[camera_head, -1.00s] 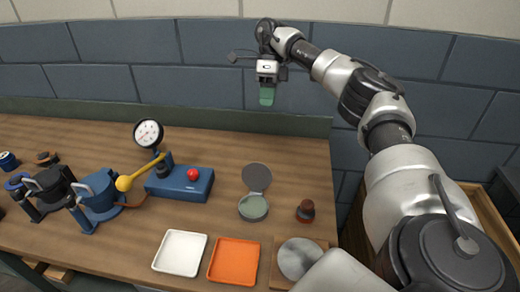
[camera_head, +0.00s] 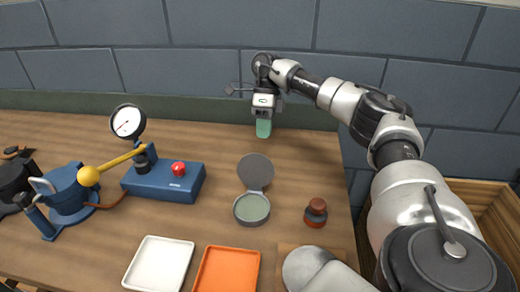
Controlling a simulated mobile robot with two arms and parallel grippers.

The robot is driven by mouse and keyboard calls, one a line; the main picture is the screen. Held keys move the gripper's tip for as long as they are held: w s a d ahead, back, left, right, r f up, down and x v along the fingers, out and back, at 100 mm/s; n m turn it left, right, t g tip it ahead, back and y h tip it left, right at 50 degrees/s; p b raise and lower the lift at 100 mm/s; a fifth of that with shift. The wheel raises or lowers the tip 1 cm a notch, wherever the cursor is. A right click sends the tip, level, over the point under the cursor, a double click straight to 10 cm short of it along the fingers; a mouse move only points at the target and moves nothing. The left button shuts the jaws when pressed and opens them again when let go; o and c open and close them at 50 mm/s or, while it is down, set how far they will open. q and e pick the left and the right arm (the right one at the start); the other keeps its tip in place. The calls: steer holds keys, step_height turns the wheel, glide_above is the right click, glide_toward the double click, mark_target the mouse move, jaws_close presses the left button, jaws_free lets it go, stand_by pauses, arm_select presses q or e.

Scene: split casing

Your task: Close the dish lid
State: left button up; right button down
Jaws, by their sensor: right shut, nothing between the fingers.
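The dish (camera_head: 252,208) is a small round grey container with a pale green inside, on the wooden table right of centre. Its round grey lid (camera_head: 256,171) stands open, hinged up at the dish's far side. My right gripper (camera_head: 263,128) is above the table behind the lid, pointing down, with green fingers. It is shut and empty, apart from the lid. My left gripper is not in view.
A blue gauge device (camera_head: 164,182) with a yellow-knobbed lever and red button stands left of the dish. A dark red-brown knob-shaped piece (camera_head: 316,212) stands to the right. A white tray (camera_head: 160,264) and an orange tray (camera_head: 228,272) lie in front.

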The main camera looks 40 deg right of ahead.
mark_target(257, 170)
steer(key=x, duration=0.3)
steer(key=shift+s+a, duration=0.2)
steer(key=shift+s+a+r+p, duration=0.25)
steer(key=shift+s+a+p, duration=0.25)
steer(key=shift+a, duration=0.3)
steer(key=shift+s+a, duration=0.5)
steer(key=shift+a, duration=0.15)
